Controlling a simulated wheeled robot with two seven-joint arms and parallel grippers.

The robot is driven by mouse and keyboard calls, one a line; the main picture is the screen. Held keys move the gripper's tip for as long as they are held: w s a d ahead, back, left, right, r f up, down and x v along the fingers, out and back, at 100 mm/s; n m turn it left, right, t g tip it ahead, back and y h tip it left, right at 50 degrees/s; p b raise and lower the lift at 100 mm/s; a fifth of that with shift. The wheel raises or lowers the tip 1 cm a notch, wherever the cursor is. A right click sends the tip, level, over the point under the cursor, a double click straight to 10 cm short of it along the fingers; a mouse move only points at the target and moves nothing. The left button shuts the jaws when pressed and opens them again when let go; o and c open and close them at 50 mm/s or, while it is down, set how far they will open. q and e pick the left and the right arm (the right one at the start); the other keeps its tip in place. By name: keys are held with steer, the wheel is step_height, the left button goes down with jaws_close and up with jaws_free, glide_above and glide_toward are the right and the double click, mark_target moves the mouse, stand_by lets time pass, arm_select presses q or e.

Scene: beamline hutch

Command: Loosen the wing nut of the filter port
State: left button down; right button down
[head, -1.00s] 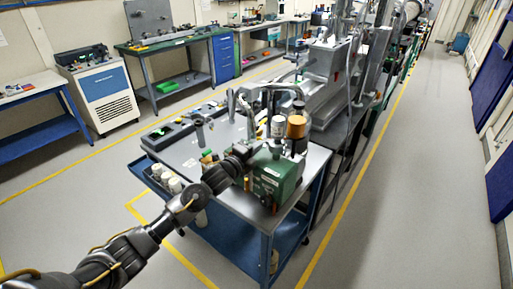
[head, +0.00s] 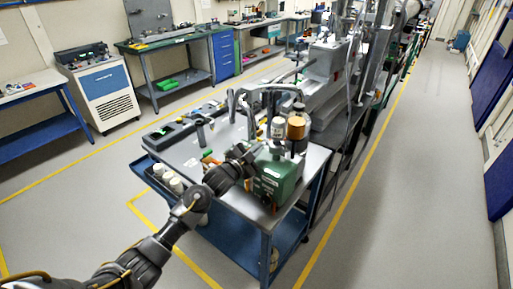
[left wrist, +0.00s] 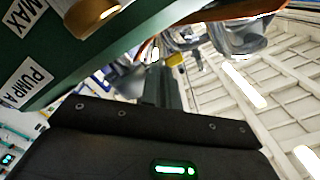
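The green pump (head: 275,181) stands on the near right part of the cart top, with an amber-topped cylinder (head: 296,126) and a white-labelled canister (head: 278,128) above it. My left gripper (head: 249,158) is at the pump's left side, close against it. In the left wrist view the pump's green body (left wrist: 90,62), with MAX and PUMP labels, fills the upper left. The dark gripper body fills the bottom, and metal pipe fittings (left wrist: 240,38) show above. The filter port's wing nut cannot be made out. I cannot tell whether the fingers are open or shut. My right gripper is out of view.
The beamline equipment rises behind. The floor at right is clear.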

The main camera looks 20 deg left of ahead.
arm_select(q)
steer(key=n+p, duration=0.1)
steer(key=n, duration=0.2)
steer(key=shift+r+n, duration=0.15)
steer(key=shift+n, duration=0.15)
steer(key=shift+n+p, duration=0.65)
steer(key=shift+n, duration=1.15)
steer(key=c, duration=2.1)
jaws_free()
steer(key=o, duration=0.5)
steer(key=shift+d, duration=0.1)
steer(key=shift+c, duration=0.2)
steer(key=shift+f, duration=0.25)
